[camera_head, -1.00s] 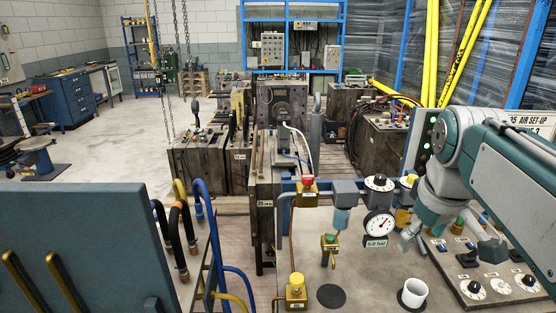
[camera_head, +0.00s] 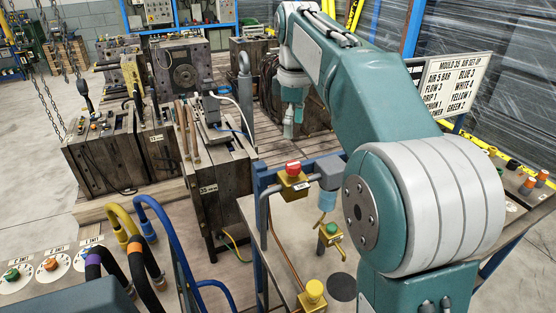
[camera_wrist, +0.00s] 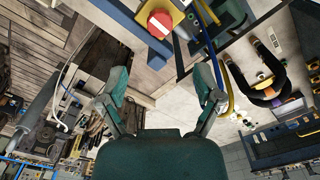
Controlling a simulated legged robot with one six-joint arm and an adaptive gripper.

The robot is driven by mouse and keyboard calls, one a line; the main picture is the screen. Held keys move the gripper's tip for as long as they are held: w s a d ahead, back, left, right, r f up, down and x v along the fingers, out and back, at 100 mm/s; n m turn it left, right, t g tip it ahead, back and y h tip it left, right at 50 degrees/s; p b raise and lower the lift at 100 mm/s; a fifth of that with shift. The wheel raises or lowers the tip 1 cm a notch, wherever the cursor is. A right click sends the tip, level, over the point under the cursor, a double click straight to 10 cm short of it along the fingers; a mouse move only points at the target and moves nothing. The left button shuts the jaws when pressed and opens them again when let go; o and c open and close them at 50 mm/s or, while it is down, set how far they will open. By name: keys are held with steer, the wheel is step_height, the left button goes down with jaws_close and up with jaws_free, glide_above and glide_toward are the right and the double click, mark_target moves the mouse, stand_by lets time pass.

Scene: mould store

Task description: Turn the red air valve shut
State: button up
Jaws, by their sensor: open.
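The red air valve (camera_head: 293,168) is a red knob on a yellow block at the back left corner of the bench. In the wrist view the red knob (camera_wrist: 160,23), with a pale bar across it, is at the top, beyond the fingertips. My gripper (camera_head: 288,132) points down above and behind the valve in the head view. Its two fingers are spread with nothing between them in the wrist view (camera_wrist: 161,80). The gripper does not touch the knob.
A green-knobbed valve (camera_head: 331,230) and a yellow-knobbed valve (camera_head: 312,293) stand nearby on the bench. Grey pipes run beside the red valve. A mould (camera_head: 222,185) stands left of the bench. A sign (camera_head: 457,88) is at the right. My arm hides much of the bench.

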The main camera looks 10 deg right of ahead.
glide_above(293, 163)
steer(key=d, duration=0.1)
step_height(293, 163, down, 5)
steer(key=shift+s+d+r, duration=0.1)
steer(key=shift+d+r, duration=0.05)
steer(key=shift+r, duration=0.05)
steer(key=f, duration=0.1)
steer(key=a+f, duration=0.1)
steer(key=f, duration=0.1)
steer(key=a+f, duration=0.1)
steer(key=f, duration=0.1)
steer(key=shift+a, duration=0.1)
steer(key=shift+f, duration=0.15)
steer(key=shift+d+f, duration=0.1)
steer(key=shift+d, duration=0.7)
steer(key=shift+a, duration=0.1)
steer(key=c, duration=0.9)
steer(key=shift+a, duration=0.2)
steer(key=shift+c, duration=1.3)
steer(key=shift+a, duration=0.1)
steer(key=o, duration=1.2)
steer(key=shift+c, duration=0.2)
